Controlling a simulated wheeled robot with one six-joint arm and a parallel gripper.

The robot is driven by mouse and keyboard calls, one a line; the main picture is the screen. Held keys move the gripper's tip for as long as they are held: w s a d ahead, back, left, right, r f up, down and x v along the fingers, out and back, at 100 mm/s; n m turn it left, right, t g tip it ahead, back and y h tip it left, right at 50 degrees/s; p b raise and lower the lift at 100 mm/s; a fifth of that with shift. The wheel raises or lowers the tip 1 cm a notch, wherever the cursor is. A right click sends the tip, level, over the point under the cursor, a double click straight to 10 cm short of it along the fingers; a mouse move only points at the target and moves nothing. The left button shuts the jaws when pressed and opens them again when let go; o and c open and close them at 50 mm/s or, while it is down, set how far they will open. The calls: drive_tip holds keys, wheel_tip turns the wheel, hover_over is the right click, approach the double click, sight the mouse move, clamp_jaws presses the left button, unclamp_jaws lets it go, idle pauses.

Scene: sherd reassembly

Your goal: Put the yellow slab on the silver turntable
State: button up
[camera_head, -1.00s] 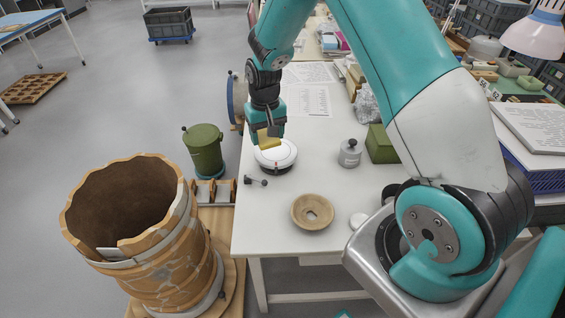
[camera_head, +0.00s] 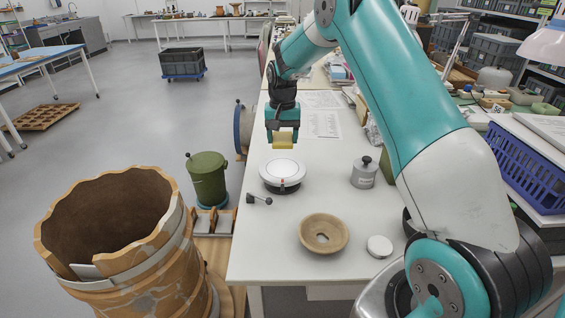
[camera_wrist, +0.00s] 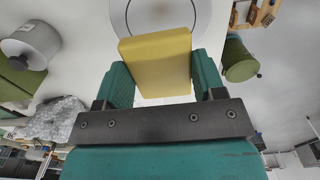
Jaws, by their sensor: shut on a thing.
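The yellow slab (camera_head: 283,141) is held between the two fingers of my gripper (camera_head: 283,133). In the wrist view the slab (camera_wrist: 158,60) sits across the fingertips of my gripper (camera_wrist: 162,82), which is shut on it. The silver turntable (camera_head: 283,171) has a pale round top on a dark base and stands on the white table. In the head view the slab appears above and just behind the turntable's top, apart from it. In the wrist view the turntable's round top (camera_wrist: 122,22) shows beyond the slab and is partly hidden by it.
A tan ring-shaped bowl (camera_head: 324,233), a white disc (camera_head: 379,246) and a grey weight (camera_head: 364,173) stand on the table (camera_head: 270,243). A small dark tool (camera_head: 259,200) lies beside the turntable. A large cracked jar (camera_head: 140,262) and a green canister (camera_head: 208,178) stand left of the table.

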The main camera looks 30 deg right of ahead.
sight(283, 169)
wheel_tip(283, 169, down, 9)
drive_tip(key=shift+r, duration=0.1)
idle(0.3)
drive_tip(key=o, duration=0.9)
wheel_tip(283, 169, up, 11)
drive_tip(key=shift+r, duration=0.2)
drive_tip(key=s+a+r+n+y, duration=0.1)
drive_tip(key=s+a+r+n, duration=0.2)
drive_tip(key=s+a+r, duration=0.4)
drive_tip(key=s+a+r+n+y, duration=0.1)
drive_tip(key=s+a+r+n, duration=0.25)
drive_tip(key=s+a, duration=0.4)
drive_tip(key=s+a+n, duration=0.2)
drive_tip(key=s+a, duration=0.2)
drive_tip(key=s, duration=0.3)
drive_tip(key=s+a+n+y, duration=0.1)
drive_tip(key=s+a+n, duration=0.2)
drive_tip(key=s, duration=0.4)
drive_tip(key=s+a+n+y, duration=0.1)
drive_tip(key=s+a+n, duration=0.1)
drive_tip(key=s+a, duration=0.2)
drive_tip(key=shift+s+a+r+n, duration=0.1)
drive_tip(key=shift+s+r, duration=0.05)
drive_tip(key=shift+s, duration=0.4)
drive_tip(key=shift+s+a+r+n, duration=0.1)
drive_tip(key=shift+s+a, duration=0.05)
drive_tip(key=shift+s, duration=0.4)
drive_tip(key=shift+s+a+r+n, duration=0.1)
drive_tip(key=shift+s+r, duration=0.05)
drive_tip(key=shift+s, duration=0.4)
